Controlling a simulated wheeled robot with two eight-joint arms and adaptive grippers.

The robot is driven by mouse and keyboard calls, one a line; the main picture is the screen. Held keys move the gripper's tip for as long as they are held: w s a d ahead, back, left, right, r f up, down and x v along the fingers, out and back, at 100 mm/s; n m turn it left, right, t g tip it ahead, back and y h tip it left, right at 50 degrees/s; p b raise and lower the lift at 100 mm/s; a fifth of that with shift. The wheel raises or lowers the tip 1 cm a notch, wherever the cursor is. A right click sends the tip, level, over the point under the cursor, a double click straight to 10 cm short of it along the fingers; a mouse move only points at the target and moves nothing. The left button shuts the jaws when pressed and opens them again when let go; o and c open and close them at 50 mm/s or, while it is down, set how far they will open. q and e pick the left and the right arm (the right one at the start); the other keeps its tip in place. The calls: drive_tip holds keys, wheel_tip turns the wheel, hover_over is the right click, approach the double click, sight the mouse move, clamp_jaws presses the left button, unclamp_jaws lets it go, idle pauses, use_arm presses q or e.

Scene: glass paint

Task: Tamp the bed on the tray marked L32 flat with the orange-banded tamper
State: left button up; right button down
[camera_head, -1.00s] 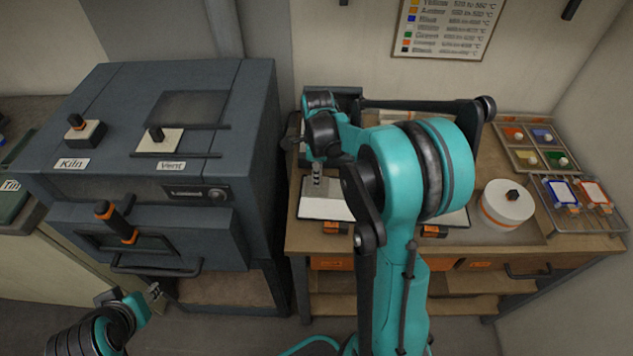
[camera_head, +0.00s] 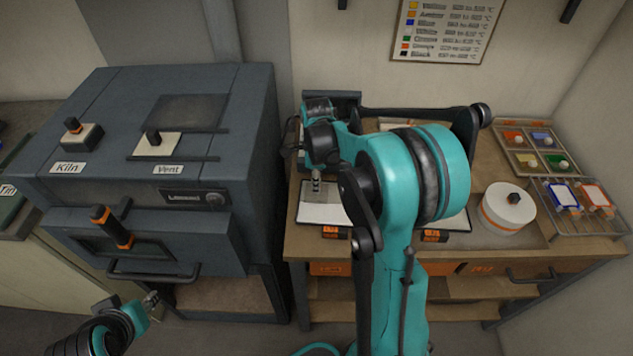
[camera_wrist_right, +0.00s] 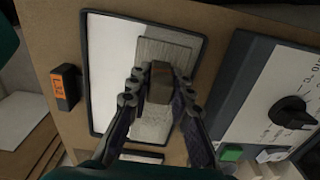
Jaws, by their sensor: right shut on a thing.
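My right gripper (camera_wrist_right: 158,92) is shut on the brownish block-shaped top of the tamper (camera_wrist_right: 159,82). The grip is over the left tray (camera_wrist_right: 90,60), which has a dark rim and a white bed (camera_wrist_right: 112,65). A grey textured rectangle lies under the grip; I cannot tell whether it is the tamper's plate or worked bed. The tray's orange tag (camera_wrist_right: 65,87) is too blurred to read surely. In the head view the right gripper (camera_head: 316,184) is over this tray (camera_head: 322,224). My left gripper (camera_head: 152,299) hangs low before the kiln, too small to judge.
A second tray (camera_head: 458,226) is mostly behind my right arm. A white round pot (camera_head: 508,208) and colour trays (camera_head: 575,205) stand at the bench's right. The kiln (camera_head: 180,190) stands left. A dial panel (camera_wrist_right: 275,95) is close beside the tray.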

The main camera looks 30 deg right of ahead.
drive_tip(key=shift+f, duration=0.3)
idle(0.7)
drive_tip(key=shift+r, duration=0.1)
drive_tip(key=shift+r+p, duration=0.65)
drive_tip(key=shift+r, duration=0.4)
drive_tip(key=shift+s+d, duration=0.6)
drive_tip(key=shift+d, duration=0.25)
drive_tip(key=shift+s+d, duration=0.65)
drive_tip(key=shift+d, duration=0.2)
drive_tip(key=shift+s+d, duration=0.6)
drive_tip(key=shift+d, duration=0.25)
drive_tip(key=shift+f, duration=0.15)
